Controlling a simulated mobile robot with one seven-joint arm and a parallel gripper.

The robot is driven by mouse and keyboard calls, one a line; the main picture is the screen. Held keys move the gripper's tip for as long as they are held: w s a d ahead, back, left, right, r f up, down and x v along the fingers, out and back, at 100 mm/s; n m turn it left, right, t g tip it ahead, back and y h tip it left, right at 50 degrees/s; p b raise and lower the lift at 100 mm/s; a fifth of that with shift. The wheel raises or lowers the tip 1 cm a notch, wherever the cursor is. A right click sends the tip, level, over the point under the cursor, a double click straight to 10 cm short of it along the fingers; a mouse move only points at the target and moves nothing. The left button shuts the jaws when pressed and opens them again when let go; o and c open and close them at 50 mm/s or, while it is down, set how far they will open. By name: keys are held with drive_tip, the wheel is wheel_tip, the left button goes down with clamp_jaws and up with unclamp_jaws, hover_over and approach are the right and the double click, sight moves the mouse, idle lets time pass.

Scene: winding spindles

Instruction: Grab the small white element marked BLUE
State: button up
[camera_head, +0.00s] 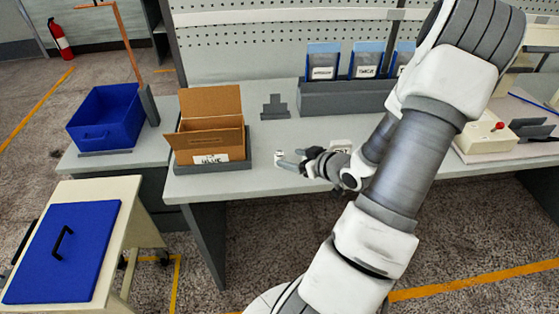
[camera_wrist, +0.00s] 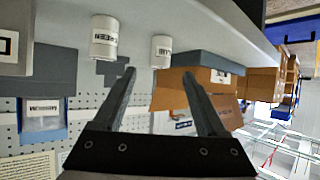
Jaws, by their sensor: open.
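In the wrist view, where the scene appears turned over, a small white cylinder (camera_wrist: 161,52) carries dark lettering that seems to read BLUE. It stands on the grey tabletop, ahead of the gap between my fingertips. A larger white cylinder marked GREEN (camera_wrist: 104,38) stands to its left. My gripper (camera_wrist: 159,75) is open, with nothing held between its fingers. In the head view, my gripper (camera_head: 284,160) is low over the table's front part. The small white cylinder (camera_head: 279,155) shows at its fingertips; contact cannot be told. Another white piece (camera_head: 341,145) is partly hidden by my arm.
An open cardboard box (camera_head: 210,130) with a label stands left of my gripper. A grey stepped block (camera_head: 274,106) and a grey rack (camera_head: 340,99) with blue labelled bins are behind. The table (camera_head: 268,178) has free room around the gripper. A control box (camera_head: 487,137) sits right.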

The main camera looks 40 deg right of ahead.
sight(282, 155)
drive_tip(key=x, duration=0.5)
drive_tip(key=shift+w+b, duration=0.1)
drive_tip(key=shift+b, duration=0.3)
clamp_jaws()
